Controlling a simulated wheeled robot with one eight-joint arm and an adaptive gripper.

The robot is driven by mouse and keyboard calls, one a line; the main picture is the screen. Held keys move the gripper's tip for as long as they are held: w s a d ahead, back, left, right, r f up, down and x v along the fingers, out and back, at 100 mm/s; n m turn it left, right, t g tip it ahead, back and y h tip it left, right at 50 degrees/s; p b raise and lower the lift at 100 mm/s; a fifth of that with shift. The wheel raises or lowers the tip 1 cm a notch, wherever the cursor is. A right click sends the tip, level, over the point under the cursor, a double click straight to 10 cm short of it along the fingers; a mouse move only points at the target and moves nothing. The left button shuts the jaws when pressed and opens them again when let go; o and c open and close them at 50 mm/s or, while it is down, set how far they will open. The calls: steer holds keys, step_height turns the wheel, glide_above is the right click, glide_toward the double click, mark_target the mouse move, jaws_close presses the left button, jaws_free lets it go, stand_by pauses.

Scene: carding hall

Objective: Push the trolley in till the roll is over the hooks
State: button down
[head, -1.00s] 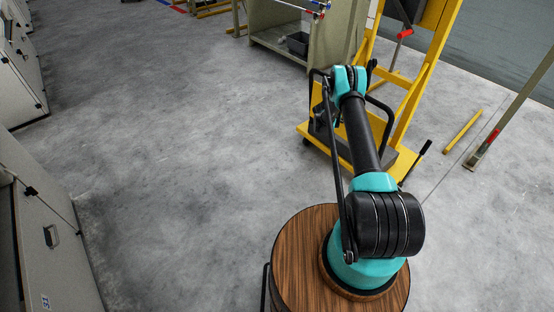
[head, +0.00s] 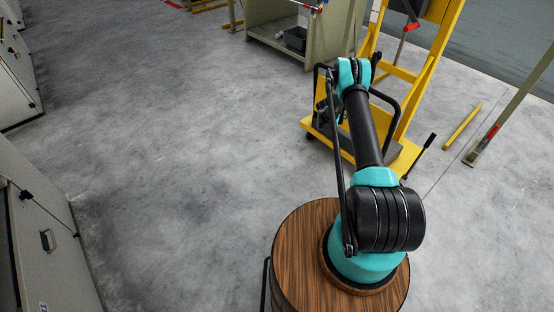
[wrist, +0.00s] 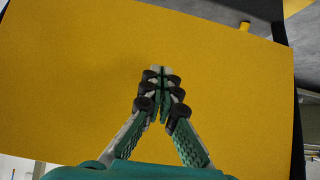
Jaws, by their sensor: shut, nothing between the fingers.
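The yellow trolley (head: 428,70) stands ahead of me at the upper right in the head view, with a yellow base, upright frame and black handles (head: 386,98). My arm reaches over to it and hides part of it. In the wrist view my gripper (wrist: 162,72) is shut and empty, in front of a broad flat yellow panel (wrist: 80,80). I cannot tell whether the fingertips touch the panel. The roll and the hooks cannot be made out in these frames.
A grey-green machine stand (head: 335,35) with a dark bin (head: 295,39) on its shelf is left of the trolley. A yellow floor bar (head: 462,127) and a slanted post (head: 510,105) are to the right. Grey cabinets (head: 40,235) line the left. The floor between is clear.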

steer(key=s+a, duration=0.7)
steer(key=shift+s+a, duration=0.15)
steer(key=shift+a, duration=0.05)
stand_by(0.4)
stand_by(0.4)
